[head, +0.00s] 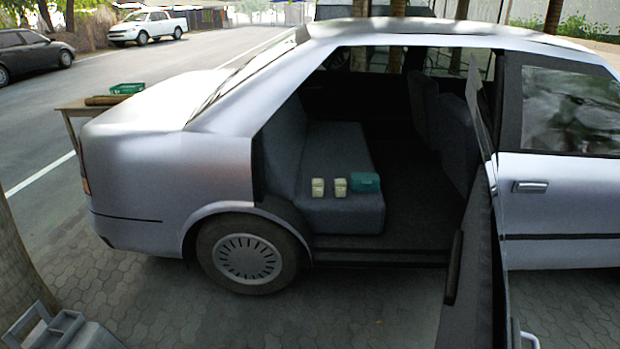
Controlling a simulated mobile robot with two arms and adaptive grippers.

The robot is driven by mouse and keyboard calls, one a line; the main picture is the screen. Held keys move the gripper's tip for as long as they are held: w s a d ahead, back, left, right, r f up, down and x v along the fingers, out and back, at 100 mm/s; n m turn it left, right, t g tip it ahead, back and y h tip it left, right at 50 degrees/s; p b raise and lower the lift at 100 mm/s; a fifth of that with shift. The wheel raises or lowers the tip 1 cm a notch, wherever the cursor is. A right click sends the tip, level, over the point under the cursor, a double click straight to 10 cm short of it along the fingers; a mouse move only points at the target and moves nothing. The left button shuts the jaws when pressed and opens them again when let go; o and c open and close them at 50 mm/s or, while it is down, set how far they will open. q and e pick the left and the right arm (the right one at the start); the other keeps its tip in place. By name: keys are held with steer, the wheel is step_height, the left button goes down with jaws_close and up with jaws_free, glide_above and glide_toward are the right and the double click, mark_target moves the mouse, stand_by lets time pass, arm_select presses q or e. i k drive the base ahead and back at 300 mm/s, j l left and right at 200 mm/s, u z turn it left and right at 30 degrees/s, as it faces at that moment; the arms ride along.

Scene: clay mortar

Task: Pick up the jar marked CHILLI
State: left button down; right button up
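Two small pale jars stand side by side on the rear seat of the silver car, near the seat's open-door edge. They are the left jar (318,188) and the right jar (340,188). Any lettering on them is too small to read, so I cannot tell which is marked CHILLI. Neither of my grippers can be made out in the head view.
A teal box (365,182) sits right of the jars on the grey seat (345,218). The open car door (475,260) stands out on the right. The rear wheel (248,258) is below left. A grey object (65,330) stands at the bottom left.

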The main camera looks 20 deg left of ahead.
mark_target(316, 183)
steer(key=i+j, duration=1.15)
steer(key=i, duration=0.3)
steer(key=i+j, duration=0.6)
steer(key=i, duration=0.1)
